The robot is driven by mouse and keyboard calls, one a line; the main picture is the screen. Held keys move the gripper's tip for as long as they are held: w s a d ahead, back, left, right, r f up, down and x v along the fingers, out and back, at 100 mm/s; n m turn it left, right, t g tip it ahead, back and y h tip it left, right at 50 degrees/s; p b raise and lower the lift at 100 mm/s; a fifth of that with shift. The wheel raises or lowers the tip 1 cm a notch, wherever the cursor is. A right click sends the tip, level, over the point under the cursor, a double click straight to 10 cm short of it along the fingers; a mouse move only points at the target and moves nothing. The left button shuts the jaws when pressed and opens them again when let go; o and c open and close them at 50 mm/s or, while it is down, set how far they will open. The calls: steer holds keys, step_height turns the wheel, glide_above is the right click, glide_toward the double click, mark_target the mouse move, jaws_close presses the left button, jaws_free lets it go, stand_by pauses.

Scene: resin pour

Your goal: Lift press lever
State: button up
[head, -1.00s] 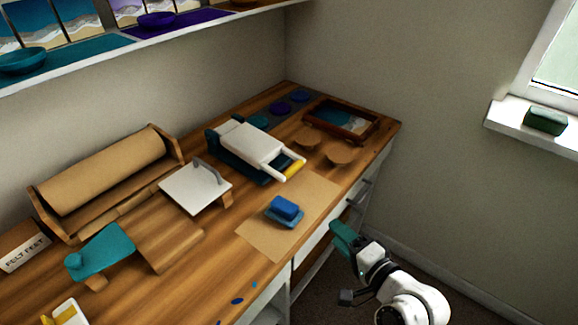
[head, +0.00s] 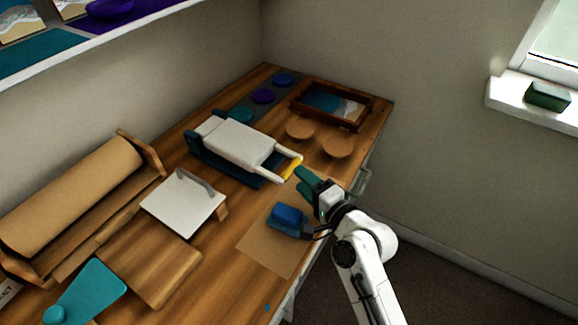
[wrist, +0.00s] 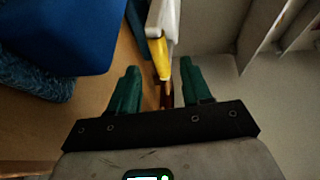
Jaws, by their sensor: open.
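The press (head: 232,146) stands on the bench, with a white top plate, a teal base and a lever (head: 278,173) whose yellow handle (head: 291,168) points toward the bench's front edge. My gripper (head: 303,181) is just in front of the yellow handle, with its green fingers pointing at it. In the wrist view, the yellow handle (wrist: 159,58) lies ahead of and between the two open fingers (wrist: 158,80). The gripper is open and empty. I cannot tell whether the handle reaches between the fingertips.
Two round wooden discs (head: 338,146) and a framed tray (head: 342,107) lie behind the handle. A white board with a grey handle (head: 183,206) stands to the left.

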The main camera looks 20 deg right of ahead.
mark_target(290, 170)
steer(key=x, duration=0.6)
jaws_close()
stand_by(0.4)
